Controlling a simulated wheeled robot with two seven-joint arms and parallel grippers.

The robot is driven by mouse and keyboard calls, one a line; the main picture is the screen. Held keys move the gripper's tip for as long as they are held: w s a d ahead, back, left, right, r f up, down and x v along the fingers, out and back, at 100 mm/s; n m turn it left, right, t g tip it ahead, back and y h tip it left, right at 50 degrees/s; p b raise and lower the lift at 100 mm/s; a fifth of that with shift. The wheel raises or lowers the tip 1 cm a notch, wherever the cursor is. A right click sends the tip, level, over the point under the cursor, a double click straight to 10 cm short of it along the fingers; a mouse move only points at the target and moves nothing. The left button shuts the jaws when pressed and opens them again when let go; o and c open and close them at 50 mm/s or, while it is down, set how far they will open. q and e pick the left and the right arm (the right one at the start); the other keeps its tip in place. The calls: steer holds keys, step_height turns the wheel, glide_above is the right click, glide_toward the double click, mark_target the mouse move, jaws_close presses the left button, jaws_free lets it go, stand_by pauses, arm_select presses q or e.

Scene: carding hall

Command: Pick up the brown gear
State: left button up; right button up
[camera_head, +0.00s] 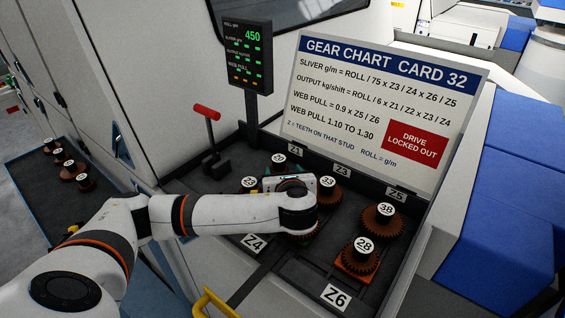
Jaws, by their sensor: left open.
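Several brown toothed gears sit on studs in the dark tray. One brown gear (383,222) is labelled 38 at the right, another brown gear (360,262) is labelled 28 near the front, and another (329,196) is labelled 33 behind my wrist. I cannot tell which one the task means. My left gripper (288,186) is over the middle of the tray, beside the gear marked 33. It is open; its fingertips and the stud under it are mostly hidden by my wrist. My right gripper is not in view.
A side shelf (40,190) holds several gears. A yellow handle (213,301) is in front.

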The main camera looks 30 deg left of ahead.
mark_target(279, 161)
arm_select(q)
steer(key=x, duration=0.2)
steer(key=shift+w+a+p, duration=0.2)
steer(key=shift+a+p, duration=0.15)
steer(key=shift+w+a+f, duration=0.2)
steer(key=shift+w, duration=0.05)
steer(key=p+x, duration=0.1)
steer(key=x, duration=0.1)
steer(key=p+x, duration=0.2)
steer(key=shift+w+a+r, duration=0.1)
steer(key=shift+w+a, duration=0.15)
steer(key=shift+w, duration=0.05)
steer(key=shift+w+a, duration=0.2)
steer(key=shift+w, duration=0.05)
steer(key=c, duration=1.1)
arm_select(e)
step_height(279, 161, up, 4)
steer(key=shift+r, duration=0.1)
